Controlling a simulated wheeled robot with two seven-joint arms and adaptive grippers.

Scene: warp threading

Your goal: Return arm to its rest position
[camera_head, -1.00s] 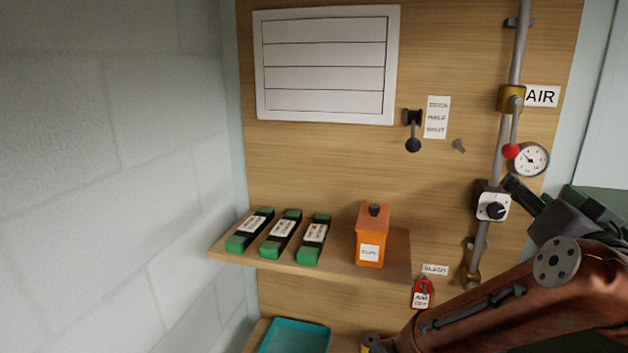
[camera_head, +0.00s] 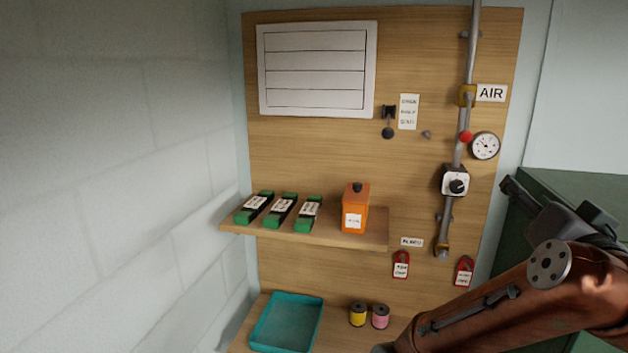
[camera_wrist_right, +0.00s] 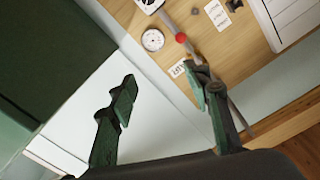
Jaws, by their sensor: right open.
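My right arm (camera_head: 520,300) comes in from the lower right in the head view, in front of the wooden board's right edge. Its gripper (camera_head: 510,190) is partly seen edge-on, right of the pipe and its dial. In the right wrist view the gripper (camera_wrist_right: 163,95) shows two dark green fingers spread wide apart, with nothing between them. Past the fingers are the pale wall and the board with the gauge (camera_wrist_right: 153,39) and the red knob (camera_wrist_right: 181,37). My left gripper is in neither view.
A wooden board (camera_head: 330,160) carries a metal pipe (camera_head: 465,120), a gauge (camera_head: 486,146) and a shelf (camera_head: 330,240) with green-ended blocks and an orange container (camera_head: 355,210). Below are a teal tray (camera_head: 252,338), yellow (camera_head: 358,315) and pink (camera_head: 380,317) spools. A dark green cabinet (camera_head: 590,190) stands right.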

